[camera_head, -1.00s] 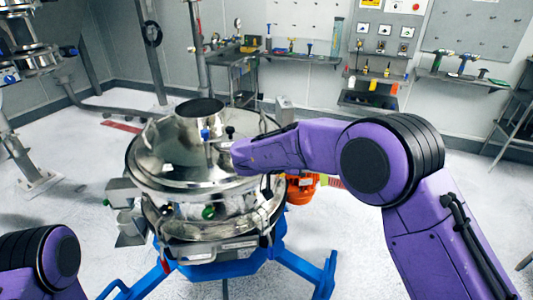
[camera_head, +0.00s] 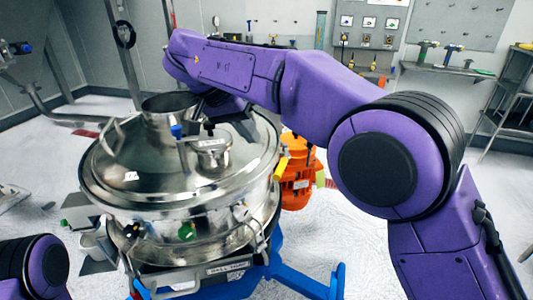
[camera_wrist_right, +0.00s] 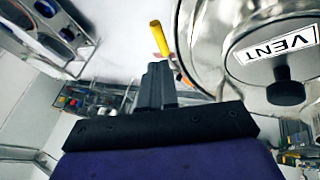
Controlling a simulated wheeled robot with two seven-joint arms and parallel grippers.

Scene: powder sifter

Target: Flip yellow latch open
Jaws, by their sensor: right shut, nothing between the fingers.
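The yellow latch (camera_head: 281,166) is a short yellow handle at the right rim of the shiny steel sifter (camera_head: 178,200). In the right wrist view, the yellow latch (camera_wrist_right: 161,40) stands just beyond the fingertips, pointing up and slightly left. My right gripper (camera_wrist_right: 157,70) is shut and empty, its dark fingers together close to the latch; I cannot tell whether they touch it. In the head view the right arm reaches over the back of the sifter, and its fingertips are not clearly seen. Only a link of my left arm shows at the lower left; its gripper is out of view.
A steel lid marked VENT (camera_wrist_right: 275,50) with a black knob (camera_wrist_right: 286,88) is close to the right of the fingers. An orange motor (camera_head: 298,178) hangs beside the sifter, above the blue stand (camera_head: 310,285). Shelves and tool boards line the back wall.

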